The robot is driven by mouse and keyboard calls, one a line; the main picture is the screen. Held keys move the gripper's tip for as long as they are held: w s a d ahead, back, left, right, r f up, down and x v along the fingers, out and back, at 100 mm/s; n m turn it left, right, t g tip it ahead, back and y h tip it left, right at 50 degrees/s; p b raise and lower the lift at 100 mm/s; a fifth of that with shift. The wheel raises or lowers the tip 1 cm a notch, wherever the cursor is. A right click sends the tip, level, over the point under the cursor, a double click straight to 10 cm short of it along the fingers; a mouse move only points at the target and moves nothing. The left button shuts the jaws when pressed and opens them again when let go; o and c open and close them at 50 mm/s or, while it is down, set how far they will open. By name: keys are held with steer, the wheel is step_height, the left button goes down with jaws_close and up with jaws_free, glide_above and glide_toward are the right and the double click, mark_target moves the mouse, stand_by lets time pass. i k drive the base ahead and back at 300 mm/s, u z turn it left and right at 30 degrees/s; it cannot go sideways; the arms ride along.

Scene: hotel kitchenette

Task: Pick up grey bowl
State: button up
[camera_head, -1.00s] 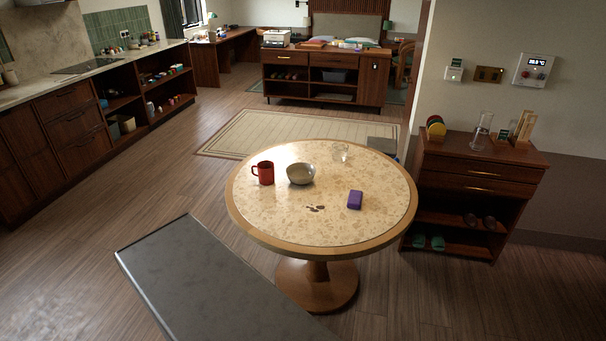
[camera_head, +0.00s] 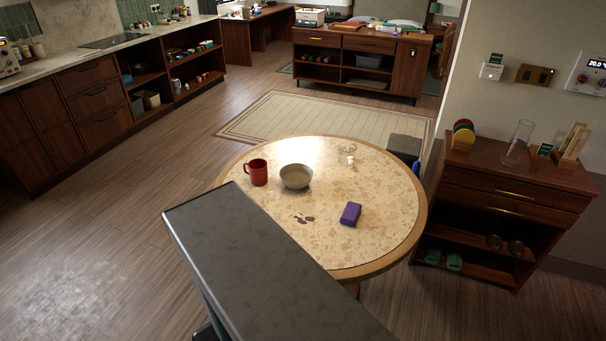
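The grey bowl (camera_head: 296,177) stands upright on the round table (camera_head: 391,239), left of the table's middle. It looks empty. A red mug (camera_head: 257,172) stands just left of the bowl, with a small gap between them. My gripper does not show in this view.
A purple block (camera_head: 350,214), several small brown bits (camera_head: 304,219) and a clear glass (camera_head: 347,150) are on the table. A grey slab-like surface (camera_head: 262,262) covers the table's near left edge. A wooden cabinet (camera_head: 507,193) stands at right. The floor at left is clear.

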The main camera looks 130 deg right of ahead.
mark_target(293, 175)
steer(key=u, duration=0.3)
steer(key=k, duration=0.45)
steer(key=z, duration=2.4)
steer(key=i, duration=1)
steer(key=u, duration=0.15)
steer(key=k, duration=0.15)
steer(key=z, duration=0.3)
